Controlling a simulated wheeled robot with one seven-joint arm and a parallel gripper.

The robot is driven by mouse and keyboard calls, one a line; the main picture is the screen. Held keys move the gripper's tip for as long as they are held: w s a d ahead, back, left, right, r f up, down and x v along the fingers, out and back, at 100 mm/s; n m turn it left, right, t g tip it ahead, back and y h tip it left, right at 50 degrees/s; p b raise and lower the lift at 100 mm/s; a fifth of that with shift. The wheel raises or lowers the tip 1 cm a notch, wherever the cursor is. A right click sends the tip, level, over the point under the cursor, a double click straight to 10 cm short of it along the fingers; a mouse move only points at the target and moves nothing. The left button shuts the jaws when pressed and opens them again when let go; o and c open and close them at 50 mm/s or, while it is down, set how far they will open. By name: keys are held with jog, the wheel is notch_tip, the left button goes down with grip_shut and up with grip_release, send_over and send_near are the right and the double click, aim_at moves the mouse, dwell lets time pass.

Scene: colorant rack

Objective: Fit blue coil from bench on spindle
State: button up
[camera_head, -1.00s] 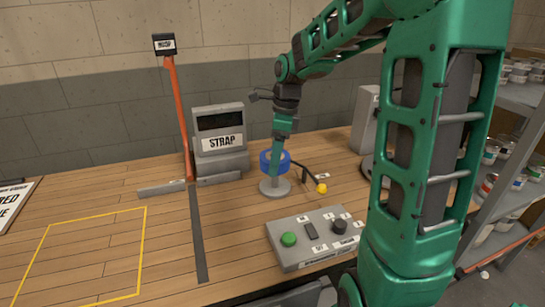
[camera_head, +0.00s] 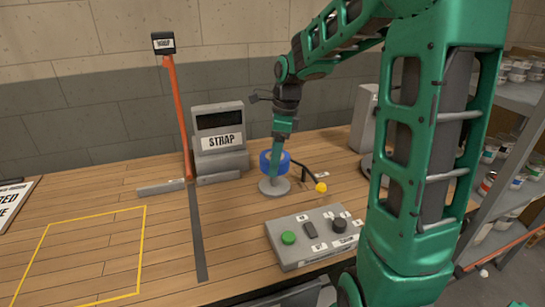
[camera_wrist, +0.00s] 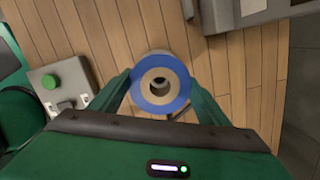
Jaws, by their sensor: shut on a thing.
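The blue coil (camera_head: 265,162) is a short blue ring with a tan core. It is upright over the round grey base (camera_head: 268,187) of the spindle stand on the bench. My gripper (camera_head: 277,160) reaches down from above and is shut on the coil. In the wrist view the coil (camera_wrist: 139,80) sits between both fingertips of my gripper (camera_wrist: 160,85), its hole facing the camera. A grey shape shows inside the hole. The spindle post is mostly hidden by the coil and fingers, so how far the coil is around it is unclear.
A black arm with a yellow knob (camera_head: 320,187) sits right beside the stand. A control box (camera_head: 315,238) with a green button is in front. A grey "STRAP" display unit (camera_head: 219,140) and an orange post (camera_head: 178,115) stand behind left. The yellow-outlined bench area is clear.

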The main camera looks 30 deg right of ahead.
jog(key=shift+f, duration=3.25)
jog(key=o, duration=1.2)
jog(key=r, duration=0.3)
jog(key=d+r, duration=0.1)
jog(key=r, duration=0.6)
jog(key=shift+s+d+r, duration=0.15)
jog(key=shift+s+r, duration=0.15)
jog(key=shift+s, duration=0.1)
jog(key=s+d+f+n, duration=0.1)
jog(key=s+n, duration=0.5)
jog(key=s, duration=0.3)
jog(key=s+d+f+n+h, duration=0.1)
jog(key=s+n, duration=0.4)
jog(key=s, duration=0.4)
jog(key=s+d+f+n+g, duration=0.1)
jog(key=s+n, duration=0.5)
jog(key=s, duration=0.3)
jog(key=shift+d+f+n, duration=0.15)
jog(key=shift+f+n, duration=0.15)
jog(key=shift+f, duration=0.05)
jog(key=shift+s+f+n, duration=0.25)
jog(key=shift+s+n, duration=0.15)
jog(key=shift+s, duration=0.15)
